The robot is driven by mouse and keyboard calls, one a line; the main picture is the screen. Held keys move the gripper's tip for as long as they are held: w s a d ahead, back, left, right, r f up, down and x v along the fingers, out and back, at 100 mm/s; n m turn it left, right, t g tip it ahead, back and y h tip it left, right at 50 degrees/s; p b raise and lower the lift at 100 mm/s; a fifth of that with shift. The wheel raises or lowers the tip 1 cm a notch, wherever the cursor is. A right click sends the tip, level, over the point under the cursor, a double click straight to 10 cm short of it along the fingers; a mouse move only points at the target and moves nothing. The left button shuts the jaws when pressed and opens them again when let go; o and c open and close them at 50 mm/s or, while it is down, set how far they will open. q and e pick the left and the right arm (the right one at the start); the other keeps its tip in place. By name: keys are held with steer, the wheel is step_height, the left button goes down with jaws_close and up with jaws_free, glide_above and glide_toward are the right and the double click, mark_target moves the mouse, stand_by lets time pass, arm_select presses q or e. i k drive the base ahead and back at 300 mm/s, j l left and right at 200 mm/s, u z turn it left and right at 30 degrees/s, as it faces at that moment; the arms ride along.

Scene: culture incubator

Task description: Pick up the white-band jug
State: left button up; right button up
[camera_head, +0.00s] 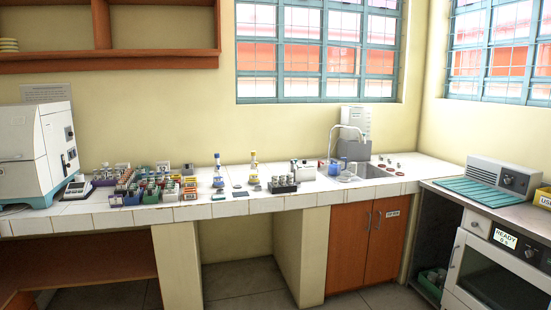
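Near the sink on the white tiled counter stands a small blue jug-like vessel (333,169). A clear or whitish vessel (350,169) stands just right of it, at the sink's edge. Both are small in the picture, and I cannot tell which, if either, carries a white band. Neither of my grippers shows in the head view, and nothing is seen touching these vessels.
The tiled counter (235,208) holds several racks of coloured bottles (150,187), two flasks with blue (218,181) and yellow (253,178) parts, and a dark vial rack (283,184). A steel-topped bench with an oven (497,270) stands right.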

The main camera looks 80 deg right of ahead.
mark_target(343, 166)
steer(key=l+z, duration=0.25)
steer(key=z, duration=0.2)
steer(key=k+l+z, duration=0.1)
steer(key=l+z, duration=0.15)
steer(key=z, duration=0.25)
steer(key=l+z, duration=0.25)
steer(key=z, duration=0.2)
steer(key=i+l+z, duration=0.1)
steer(key=l+z, duration=0.15)
steer(key=z, duration=0.2)
steer(key=i+l+z, duration=0.1)
steer(key=z, duration=0.35)
steer(key=i+l+z, duration=0.15)
steer(key=l+z, duration=0.15)
steer(key=z, duration=0.2)
steer(key=i+l+z, duration=0.15)
steer(key=i+l, duration=0.2)
steer(key=i+l+z, duration=0.1)
steer(key=i+l, duration=0.2)
steer(key=i, duration=0.2)
steer(key=i+l+z, duration=0.15)
steer(key=i, duration=0.3)
steer(key=i+l+z, duration=0.15)
steer(key=i+l, duration=0.15)
steer(key=i, duration=0.2)
